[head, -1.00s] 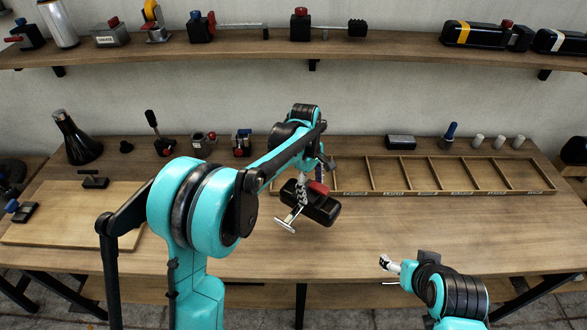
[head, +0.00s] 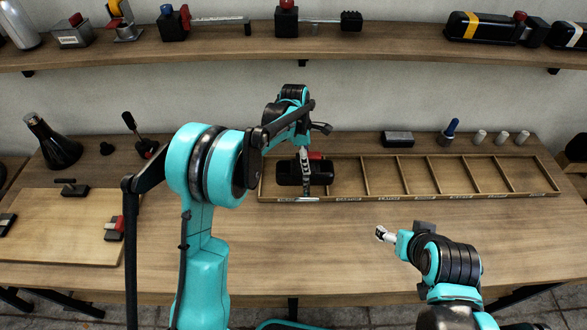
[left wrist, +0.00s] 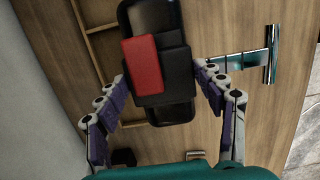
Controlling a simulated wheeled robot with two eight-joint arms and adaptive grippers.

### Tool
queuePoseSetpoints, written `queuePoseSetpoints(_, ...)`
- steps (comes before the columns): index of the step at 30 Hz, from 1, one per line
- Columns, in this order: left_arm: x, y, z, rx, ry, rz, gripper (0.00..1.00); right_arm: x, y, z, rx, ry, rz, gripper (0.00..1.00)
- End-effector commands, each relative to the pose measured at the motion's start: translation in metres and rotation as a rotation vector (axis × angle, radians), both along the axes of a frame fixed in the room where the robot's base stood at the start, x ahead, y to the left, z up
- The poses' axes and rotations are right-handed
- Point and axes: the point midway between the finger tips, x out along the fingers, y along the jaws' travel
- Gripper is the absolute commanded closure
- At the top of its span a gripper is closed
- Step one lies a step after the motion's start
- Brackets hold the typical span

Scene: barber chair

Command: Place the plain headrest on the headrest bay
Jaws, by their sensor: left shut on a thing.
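A plain black headrest (head: 291,173) with no stripe has a red block on its clamp and a chrome T-bar. It is in my left gripper (head: 306,172). In the left wrist view the headrest (left wrist: 150,20) lies between the two fingers, which close on its black and red clamp block from both sides; the T-bar points right. In the head view it is over the left end of the long wooden divided tray (head: 408,197). I cannot tell whether it touches the tray. My right gripper (head: 384,235) is in front of the tray, apart from it; its jaws are too small to read.
Tray compartments to the right look empty. Behind the tray are a black block (head: 397,139), a blue-topped bottle (head: 449,132) and several pale cylinders. A wooden board (head: 65,230) lies at left. The shelf (head: 350,52) above holds a yellow-striped headrest (head: 490,28).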

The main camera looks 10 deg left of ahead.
Motion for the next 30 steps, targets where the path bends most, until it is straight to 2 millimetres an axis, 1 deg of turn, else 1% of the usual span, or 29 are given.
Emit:
queuePoseSetpoints(1,0.002,0.011,-0.007,-0.001,0.000,0.003,0.92,0.000,0.000,-0.002,0.000,0.000,0.000,0.27)
queuePoseSetpoints(3,0.003,0.023,-0.014,-0.001,0.000,0.003,0.92,0.000,0.000,-0.004,0.000,0.000,0.000,0.27)
queuePoseSetpoints(6,0.005,0.035,-0.021,-0.001,0.000,0.000,0.92,0.000,0.000,-0.005,0.000,0.000,0.000,0.27)
queuePoseSetpoints(9,0.006,0.041,-0.025,-0.001,0.000,-0.001,0.92,0.000,0.000,-0.005,0.000,0.000,0.000,0.27)
queuePoseSetpoints(11,0.006,0.042,-0.026,-0.001,0.000,-0.002,0.92,0.000,0.000,-0.005,0.000,0.000,0.000,0.27)
queuePoseSetpoints(14,0.006,0.042,-0.034,-0.001,0.000,-0.002,0.92,0.000,0.000,-0.007,0.000,0.000,0.000,0.27)
queuePoseSetpoints(18,0.006,0.042,-0.054,0.000,0.001,-0.002,0.92,0.000,0.000,-0.011,0.000,0.000,0.000,0.27)
queuePoseSetpoints(21,0.006,0.042,-0.065,0.000,0.001,-0.002,0.92,0.000,0.000,-0.013,0.000,0.000,0.000,0.27)
queuePoseSetpoints(30,0.006,0.042,-0.066,0.000,0.001,-0.002,0.92,0.000,0.000,-0.014,0.000,0.000,0.000,0.27)
